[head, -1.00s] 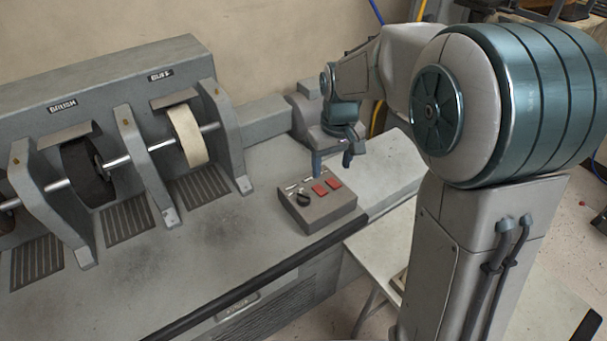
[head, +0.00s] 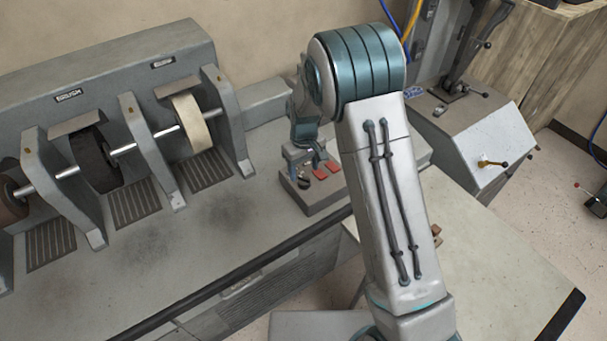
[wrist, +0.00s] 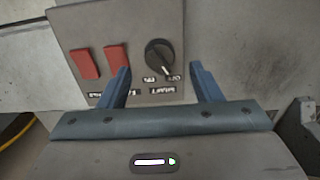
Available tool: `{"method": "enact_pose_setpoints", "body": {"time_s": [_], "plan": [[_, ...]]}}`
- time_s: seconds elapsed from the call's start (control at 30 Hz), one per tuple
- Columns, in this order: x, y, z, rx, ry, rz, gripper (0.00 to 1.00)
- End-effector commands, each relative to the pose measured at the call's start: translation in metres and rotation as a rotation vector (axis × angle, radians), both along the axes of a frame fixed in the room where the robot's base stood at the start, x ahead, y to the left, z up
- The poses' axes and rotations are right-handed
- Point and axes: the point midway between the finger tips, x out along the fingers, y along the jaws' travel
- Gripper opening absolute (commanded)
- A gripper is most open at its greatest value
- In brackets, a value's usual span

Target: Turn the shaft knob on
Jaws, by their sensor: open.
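The shaft knob (wrist: 160,57) is round and black with a pale pointer mark, on the grey control box (wrist: 75,30). In the wrist view its pointer slants toward the lower right, near a small label that is hard to read. My gripper (wrist: 160,70) is open, with one blue finger on each side of the knob in the picture. I see no clear contact. In the head view my gripper (head: 308,168) is over the control box (head: 325,202), and the knob (head: 304,184) shows partly behind it.
Two red switches (wrist: 101,62) sit beside the knob on the box. The grey machine bench (head: 150,265) has brush and buff wheels (head: 192,122) on a shaft to the left. A grey machine with levers (head: 480,140) stands at the right. The bench left of the box is clear.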

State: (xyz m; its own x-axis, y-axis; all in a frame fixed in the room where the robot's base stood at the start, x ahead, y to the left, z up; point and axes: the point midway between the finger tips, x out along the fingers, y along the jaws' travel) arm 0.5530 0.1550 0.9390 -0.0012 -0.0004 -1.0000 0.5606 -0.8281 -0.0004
Motion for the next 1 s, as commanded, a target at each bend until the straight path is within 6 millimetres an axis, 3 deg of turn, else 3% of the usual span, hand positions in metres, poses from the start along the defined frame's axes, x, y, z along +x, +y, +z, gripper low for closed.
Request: {"method": "enact_pose_setpoints", "body": {"time_s": [0.1, 0.3, 0.67, 0.83, 1.0], "plan": [[-0.001, -0.001, -0.019, -0.002, 0.003, 0.000, 0.59], [0.000, 0.000, -0.039, -0.001, 0.001, -0.001, 0.59], [0.000, 0.000, -0.044, 0.000, -0.001, -0.001, 0.59], [0.000, 0.000, -0.044, 0.001, -0.001, -0.001, 0.17], [0.000, 0.000, -0.044, 0.001, -0.001, -0.002, 0.14]]}}
